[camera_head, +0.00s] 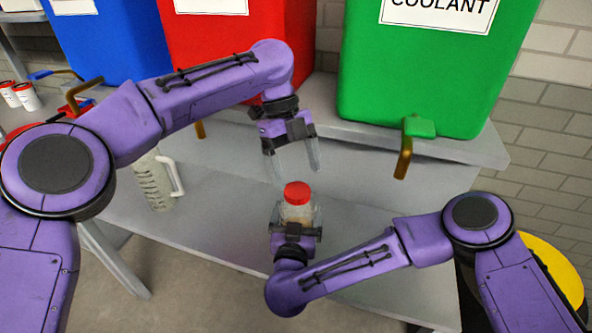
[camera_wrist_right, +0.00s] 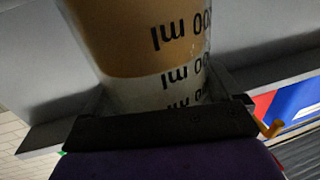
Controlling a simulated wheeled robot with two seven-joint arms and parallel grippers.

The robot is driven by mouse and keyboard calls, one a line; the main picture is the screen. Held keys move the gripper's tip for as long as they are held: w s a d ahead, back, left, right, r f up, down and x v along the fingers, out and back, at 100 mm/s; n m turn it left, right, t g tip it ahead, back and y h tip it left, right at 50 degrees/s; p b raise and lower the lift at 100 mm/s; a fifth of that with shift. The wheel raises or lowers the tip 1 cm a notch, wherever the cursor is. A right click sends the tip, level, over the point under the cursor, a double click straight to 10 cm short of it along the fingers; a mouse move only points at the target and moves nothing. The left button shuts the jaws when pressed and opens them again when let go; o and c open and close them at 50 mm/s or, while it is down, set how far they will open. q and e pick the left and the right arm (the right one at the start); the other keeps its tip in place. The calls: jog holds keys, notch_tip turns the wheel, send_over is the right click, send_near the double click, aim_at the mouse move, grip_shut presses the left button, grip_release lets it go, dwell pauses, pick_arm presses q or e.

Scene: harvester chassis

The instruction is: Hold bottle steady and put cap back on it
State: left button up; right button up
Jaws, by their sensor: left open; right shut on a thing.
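A clear bottle (camera_head: 297,212) with tan content stands upright over the grey bench, and a red cap (camera_head: 297,192) sits on its top. Whether the cap is screwed tight cannot be told. My right gripper (camera_head: 297,222) is shut around the bottle's body from the near side. In the right wrist view the bottle (camera_wrist_right: 150,45) fills the upper middle, with black volume marks on it. My left gripper (camera_head: 293,162) is open and empty, its fingers pointing down just above the cap and apart from it.
A green coolant tank (camera_head: 435,70) with a brass spout (camera_head: 403,158) stands at the right, beside red (camera_head: 230,40) and blue (camera_head: 95,40) tanks. A clear jug (camera_head: 155,182) with a white handle stands on the lower bench (camera_head: 225,230) at left. White bottles with red caps (camera_head: 22,95) stand far left.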

pick_arm(q)
jog(key=shift+c, duration=0.3)
jog(key=shift+r, duration=0.3)
jog(key=r, duration=0.1)
jog(key=r+n+t+y, duration=0.1)
jog(key=r, duration=0.1)
jog(key=shift+s+d+r+n+t, duration=0.1)
jog(key=shift+s+n+t, duration=0.2)
jog(key=shift+s+n, duration=0.1)
jog(key=n, duration=0.7)
jog(key=n+t+y, duration=0.1)
jog(key=n, duration=0.6)
jog(key=n+y, duration=0.1)
jog(key=n, duration=0.7)
jog(key=shift+w+f+t, duration=0.1)
jog(key=shift+f+t, duration=0.15)
jog(key=shift+t, duration=0.15)
jog(key=n, duration=0.6)
jog(key=shift+w, duration=0.1)
jog(key=shift+f, duration=0.15)
